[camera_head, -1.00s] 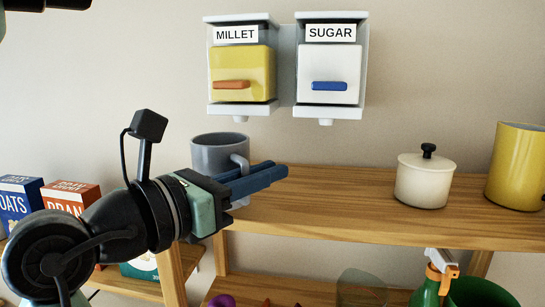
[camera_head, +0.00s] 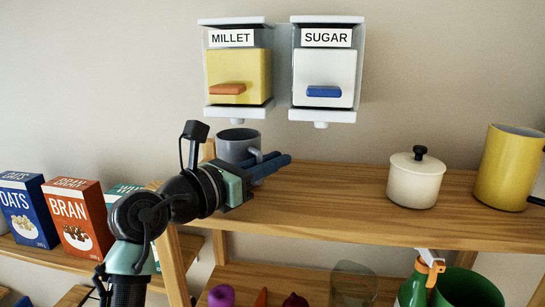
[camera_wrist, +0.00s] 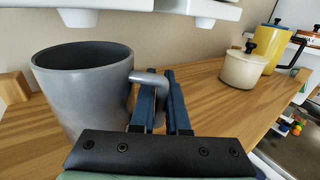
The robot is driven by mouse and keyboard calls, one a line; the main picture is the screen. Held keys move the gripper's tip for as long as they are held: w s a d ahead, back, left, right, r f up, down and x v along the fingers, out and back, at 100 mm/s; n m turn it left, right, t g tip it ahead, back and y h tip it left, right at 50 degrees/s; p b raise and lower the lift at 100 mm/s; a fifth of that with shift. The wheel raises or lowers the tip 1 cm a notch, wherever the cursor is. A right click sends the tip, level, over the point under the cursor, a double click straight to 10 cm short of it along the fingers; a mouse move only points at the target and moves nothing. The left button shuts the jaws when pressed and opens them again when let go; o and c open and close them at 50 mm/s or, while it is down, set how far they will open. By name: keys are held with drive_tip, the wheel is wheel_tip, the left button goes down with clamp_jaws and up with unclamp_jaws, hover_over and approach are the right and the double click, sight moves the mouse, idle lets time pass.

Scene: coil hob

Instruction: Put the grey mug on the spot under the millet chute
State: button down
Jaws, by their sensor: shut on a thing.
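The grey mug (camera_head: 236,146) is upright at the left end of the upper wooden shelf, below the millet dispenser (camera_head: 238,75) and its chute (camera_head: 237,121). My gripper (camera_head: 278,161) lies in front of the mug and to its right. In the wrist view, the blue fingers of my gripper (camera_wrist: 164,76) are shut on the handle of the grey mug (camera_wrist: 85,85), whose body stands left of the fingers. The mug's base is hidden behind my gripper, so I cannot tell whether it touches the shelf.
A sugar dispenser (camera_head: 325,65) hangs right of the millet one. Cereal boxes (camera_head: 75,215) stand lower left. The shelf between gripper and pot is clear.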

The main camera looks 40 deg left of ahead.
drive_tip(key=c, duration=1.4)
unclamp_jaws()
drive_tip(key=shift+f, duration=0.2)
drive_tip(key=o, duration=0.5)
drive_tip(key=shift+r, duration=0.2)
drive_tip(key=s+b, duration=0.1)
drive_tip(key=s, duration=0.2)
drive_tip(key=s+b, duration=0.1)
drive_tip(key=s, duration=0.3)
drive_tip(key=s+b, duration=0.2)
drive_tip(key=s, duration=0.1)
drive_tip(key=shift+s+a+f, duration=0.1)
drive_tip(key=shift+s+a, duration=0.15)
drive_tip(key=shift+s, duration=0.8)
